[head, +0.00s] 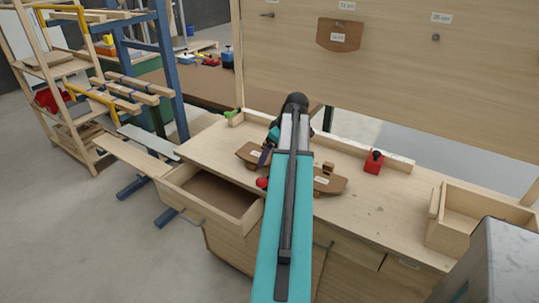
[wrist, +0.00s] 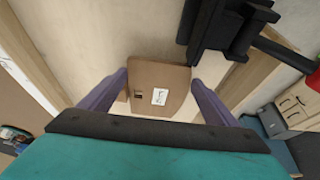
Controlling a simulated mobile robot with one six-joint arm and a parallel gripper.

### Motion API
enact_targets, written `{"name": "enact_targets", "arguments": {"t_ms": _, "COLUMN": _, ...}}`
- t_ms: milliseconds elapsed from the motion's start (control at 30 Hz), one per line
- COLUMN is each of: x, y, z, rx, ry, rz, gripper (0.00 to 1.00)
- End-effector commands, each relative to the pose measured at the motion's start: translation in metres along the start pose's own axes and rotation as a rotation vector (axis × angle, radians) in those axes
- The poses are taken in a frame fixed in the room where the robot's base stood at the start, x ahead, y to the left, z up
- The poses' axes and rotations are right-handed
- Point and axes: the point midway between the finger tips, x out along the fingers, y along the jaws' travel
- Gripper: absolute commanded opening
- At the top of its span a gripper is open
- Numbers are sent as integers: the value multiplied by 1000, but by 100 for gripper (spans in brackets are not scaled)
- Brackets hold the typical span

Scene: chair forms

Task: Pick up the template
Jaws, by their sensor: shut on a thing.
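In the wrist view a brown, flat template (wrist: 172,76) with a white label and a small dark slot sits between the two purple fingers of my gripper (wrist: 157,88). The fingers are shut on its two sides. In the head view my gripper (head: 265,156) is low over the workbench, partly hidden by my arm. Brown labelled wood shows at the left of my arm (head: 249,154) and at its right (head: 331,184). I cannot tell whether these are one piece or two.
The workbench (head: 208,147) has an open, empty drawer (head: 213,197) at its front left. A red block (head: 374,162) and a wooden box (head: 470,216) stand to the right. Another brown template (head: 338,34) hangs on the back panel. A red ball (head: 262,183) is near my arm.

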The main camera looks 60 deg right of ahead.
Motion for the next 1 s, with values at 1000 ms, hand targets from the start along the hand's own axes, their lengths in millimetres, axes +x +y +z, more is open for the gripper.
{"name": "enact_targets", "arguments": {"t_ms": 1000, "x": -36, "y": -71, "z": -4, "rx": 0, "ry": 0, "rz": 0, "gripper": 59}}
